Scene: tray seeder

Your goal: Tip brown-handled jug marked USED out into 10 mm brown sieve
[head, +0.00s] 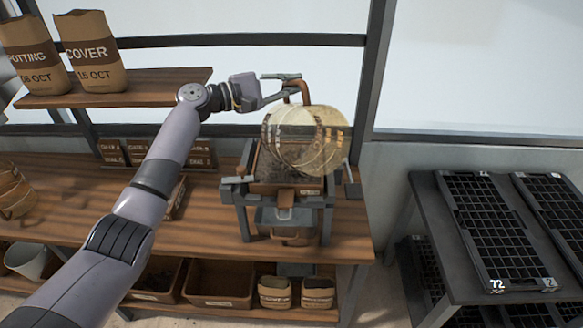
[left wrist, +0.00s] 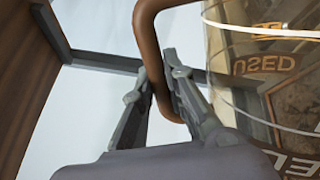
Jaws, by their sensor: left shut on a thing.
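The clear jug (head: 322,138) is in the head view, tilted well over above the sieve. Its brown handle (head: 304,92) is at the top. My left gripper (head: 285,88) is shut on this handle. In the left wrist view the gripper (left wrist: 160,85) closes around the brown handle (left wrist: 146,38), and the clear jug wall (left wrist: 225,95) shows the word USED. The brown-fronted sieve (head: 284,188) sits in a grey frame just below the jug, with dark material in it. The jug hides part of the sieve. I cannot tell how much is left in the jug. My right gripper is not in view.
The grey stand (head: 238,196) rests on the wooden bench (head: 90,205), with a bin (head: 292,235) under the sieve. Paper sacks (head: 92,55) stand on the upper shelf at left. Seed trays (head: 490,225) lie on a dark table at right. Crates and pots fill the lower shelf.

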